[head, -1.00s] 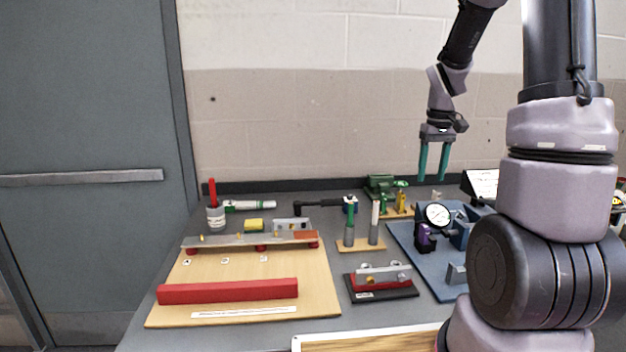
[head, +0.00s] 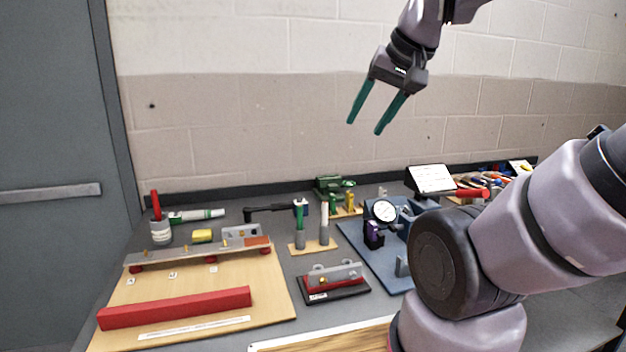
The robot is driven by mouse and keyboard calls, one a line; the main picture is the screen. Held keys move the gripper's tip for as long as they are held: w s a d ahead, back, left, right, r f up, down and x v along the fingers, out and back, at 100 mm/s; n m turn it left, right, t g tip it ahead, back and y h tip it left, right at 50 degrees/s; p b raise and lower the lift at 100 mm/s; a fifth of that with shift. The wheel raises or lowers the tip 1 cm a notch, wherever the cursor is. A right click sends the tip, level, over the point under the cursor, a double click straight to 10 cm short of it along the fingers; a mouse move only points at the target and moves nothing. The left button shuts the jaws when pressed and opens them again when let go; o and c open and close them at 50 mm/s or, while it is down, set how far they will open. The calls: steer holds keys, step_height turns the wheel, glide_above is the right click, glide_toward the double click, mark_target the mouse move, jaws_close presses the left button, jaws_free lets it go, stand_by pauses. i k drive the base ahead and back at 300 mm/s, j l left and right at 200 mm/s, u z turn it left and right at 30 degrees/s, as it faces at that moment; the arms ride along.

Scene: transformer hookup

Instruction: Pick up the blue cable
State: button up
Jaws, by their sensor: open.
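My gripper (head: 365,128) is open and empty, with two green fingers pointing down and to the left. It is high above the back of the bench, in front of the block wall, and touches nothing. I cannot make out the blue cable for certain. A cluster of thin coloured pieces (head: 487,181), with red, orange and blue among them, lies at the far right back of the bench. It is too small and partly hidden by my arm to tell whether the blue cable is there. My gripper is well to the left of this cluster and above it.
A wooden board (head: 200,285) with a red bar (head: 175,307) fills the left front. A blue plate (head: 365,245) carries a dial gauge (head: 383,211). A tilted white panel (head: 431,179) stands at the back right. A black base with a red block (head: 334,283) sits mid-bench.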

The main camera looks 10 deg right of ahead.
mark_target(475, 179)
steer(key=z, duration=1.4)
